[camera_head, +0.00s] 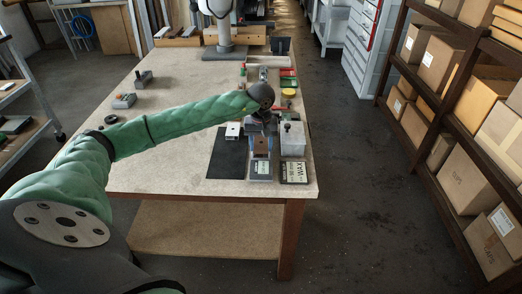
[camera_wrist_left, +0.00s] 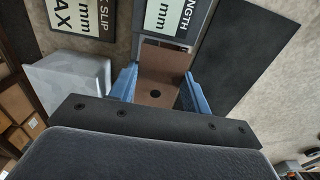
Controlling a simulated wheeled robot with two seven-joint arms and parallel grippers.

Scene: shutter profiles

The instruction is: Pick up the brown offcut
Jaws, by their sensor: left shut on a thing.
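The brown offcut (camera_wrist_left: 160,72) is a short flat piece with a dark round hole, seen in the left wrist view between the two blue fingers of my left gripper (camera_wrist_left: 160,88). The gripper is shut on it. In the head view my left gripper (camera_head: 261,142) reaches down near the table's right edge, with the brown offcut (camera_head: 260,146) small between its fingers. I cannot tell whether the offcut touches what lies below it. My right gripper is not in view.
A grey box (camera_head: 292,138) stands close beside the left gripper, and it also shows in the left wrist view (camera_wrist_left: 68,84). A black mat (camera_head: 227,160) lies on the other side. Label plates (camera_head: 294,172) lie near the front edge. The table's left middle (camera_head: 170,165) is clear.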

